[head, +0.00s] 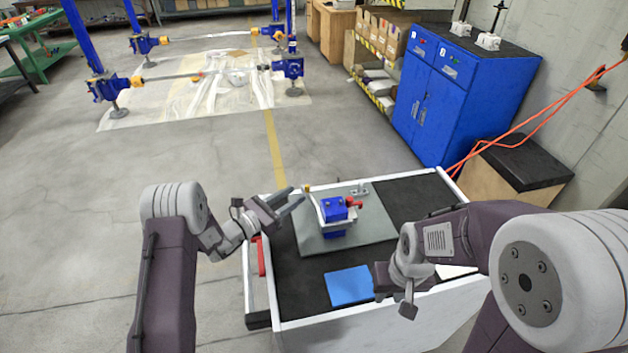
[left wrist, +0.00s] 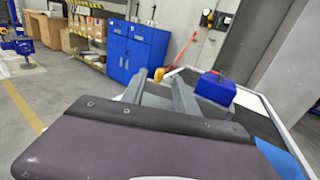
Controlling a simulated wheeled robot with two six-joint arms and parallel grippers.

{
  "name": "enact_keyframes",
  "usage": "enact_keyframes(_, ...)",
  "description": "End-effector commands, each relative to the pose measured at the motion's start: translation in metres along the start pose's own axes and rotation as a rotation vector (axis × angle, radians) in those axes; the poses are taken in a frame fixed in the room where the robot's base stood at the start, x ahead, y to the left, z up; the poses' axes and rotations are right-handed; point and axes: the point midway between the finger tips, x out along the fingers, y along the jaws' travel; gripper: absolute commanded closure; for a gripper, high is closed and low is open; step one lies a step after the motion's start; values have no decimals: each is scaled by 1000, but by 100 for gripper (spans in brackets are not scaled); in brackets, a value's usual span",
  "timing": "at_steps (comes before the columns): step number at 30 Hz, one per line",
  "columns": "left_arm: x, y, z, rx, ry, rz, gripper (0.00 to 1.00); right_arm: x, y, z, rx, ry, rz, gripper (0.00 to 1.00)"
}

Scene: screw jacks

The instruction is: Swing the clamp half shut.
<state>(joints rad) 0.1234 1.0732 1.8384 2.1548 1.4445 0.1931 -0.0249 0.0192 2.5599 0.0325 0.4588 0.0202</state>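The clamp stands on a grey plate (head: 372,231) on the cart. It has a blue body (head: 335,209), a pale metal bar along its left side with a yellowish tip (head: 307,188), and a red part (head: 353,203) at the right. Its blue body (left wrist: 215,88) and a yellow tip (left wrist: 159,74) show in the left wrist view. My left gripper (head: 293,198) is open and empty, just left of the clamp, its fingertips near the yellowish tip. Contact is not visible. My right gripper (head: 394,294) appears open and empty, low over the cart's front, right of a blue pad.
The cart has a dark top (head: 300,292) with a white rim. A blue pad (head: 349,286) lies at its front, and small metal parts (head: 359,190) lie behind the clamp. A blue cabinet (head: 462,92) and a wooden box (head: 520,170) stand beyond.

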Motion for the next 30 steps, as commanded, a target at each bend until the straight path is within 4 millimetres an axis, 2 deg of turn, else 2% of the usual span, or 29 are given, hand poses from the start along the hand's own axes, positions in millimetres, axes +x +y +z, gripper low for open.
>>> enact_keyframes(5,7,0,1,2,1,-1,64,-2,0,0,0,0,0,72)
enact_keyframes(12,56,0,2,3,1,-3,64,-11,0,-1,0,0,0,72)
enact_keyframes(18,85,0,1,3,2,-1,64,-14,0,-1,0,0,0,72)
enact_keyframes(27,90,0,0,1,2,0,64,-14,0,-1,0,0,0,72)
enact_keyframes(28,90,0,0,1,2,0,67,-14,0,-1,0,0,0,72)
enact_keyframes(30,90,0,0,1,2,0,86,-14,0,-1,0,0,0,72)
